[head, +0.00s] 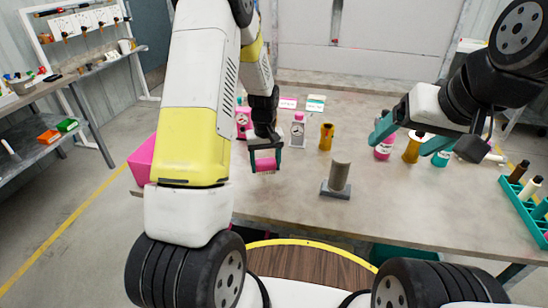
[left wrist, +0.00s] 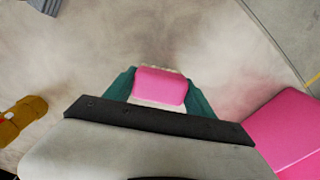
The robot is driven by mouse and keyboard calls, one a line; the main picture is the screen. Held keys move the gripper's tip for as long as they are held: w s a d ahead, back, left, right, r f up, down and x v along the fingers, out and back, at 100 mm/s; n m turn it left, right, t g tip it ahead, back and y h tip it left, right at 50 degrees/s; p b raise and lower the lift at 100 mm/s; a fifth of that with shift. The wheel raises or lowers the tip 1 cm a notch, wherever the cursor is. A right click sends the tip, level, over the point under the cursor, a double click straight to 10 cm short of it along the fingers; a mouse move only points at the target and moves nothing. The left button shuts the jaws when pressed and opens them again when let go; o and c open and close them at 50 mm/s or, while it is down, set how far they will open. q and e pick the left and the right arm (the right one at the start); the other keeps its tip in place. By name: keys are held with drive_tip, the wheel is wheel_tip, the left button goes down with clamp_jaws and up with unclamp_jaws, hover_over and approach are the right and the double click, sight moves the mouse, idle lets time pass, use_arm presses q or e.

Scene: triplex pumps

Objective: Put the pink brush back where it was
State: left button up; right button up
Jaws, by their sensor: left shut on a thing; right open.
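The pink brush (head: 265,164) is between the fingers of my left gripper (head: 265,158), above the near left part of the table. It shows as a pink block with a pale edge between the teal fingers in the left wrist view (left wrist: 160,86). My left gripper is shut on it. A grey-brown upright cylinder on a flat grey base (head: 338,178) stands to the right of the brush. My right gripper (head: 410,138) is open, with its teal fingers spread near the bottles at the right.
A pink bottle (head: 384,151), an amber bottle (head: 413,148) and a teal jar (head: 440,159) stand by my right gripper. A pink bin (head: 143,160) is at left, a teal tray (head: 522,208) at right. The front middle is clear.

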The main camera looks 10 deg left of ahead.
use_arm(q)
drive_tip(key=shift+f, duration=1.75)
drive_tip(key=shift+f, duration=0.15)
drive_tip(key=o, duration=1.3)
wheel_tip(320, 180, up, 12)
drive_tip(key=shift+r, duration=0.15)
wheel_tip(320, 180, up, 7)
drive_tip(key=t, duration=0.1)
hover_over(266, 173)
drive_tip(key=s, duration=0.1)
drive_tip(key=s+r+m+t, duration=0.1)
drive_tip(key=s+r, duration=0.3)
drive_tip(key=s, duration=0.3)
drive_tip(key=s+d+r+m+t+h, duration=0.1)
drive_tip(key=s+r+m+t, duration=0.1)
drive_tip(key=s+r, duration=0.3)
drive_tip(key=s+r+m+t+h, duration=0.1)
drive_tip(key=s+r+t, duration=0.1)
drive_tip(key=s+r, duration=0.3)
drive_tip(key=shift+s+d+r+m, duration=0.1)
drive_tip(key=shift+s+m, duration=0.05)
drive_tip(key=shift+s, duration=0.6)
drive_tip(key=shift+s+d+r+m, duration=0.1)
drive_tip(key=shift+s+d, duration=0.05)
drive_tip(key=shift+s, duration=0.65)
drive_tip(key=shift+s+d+r+m, duration=0.1)
drive_tip(key=shift+s+m, duration=0.05)
drive_tip(key=shift+s, duration=0.6)
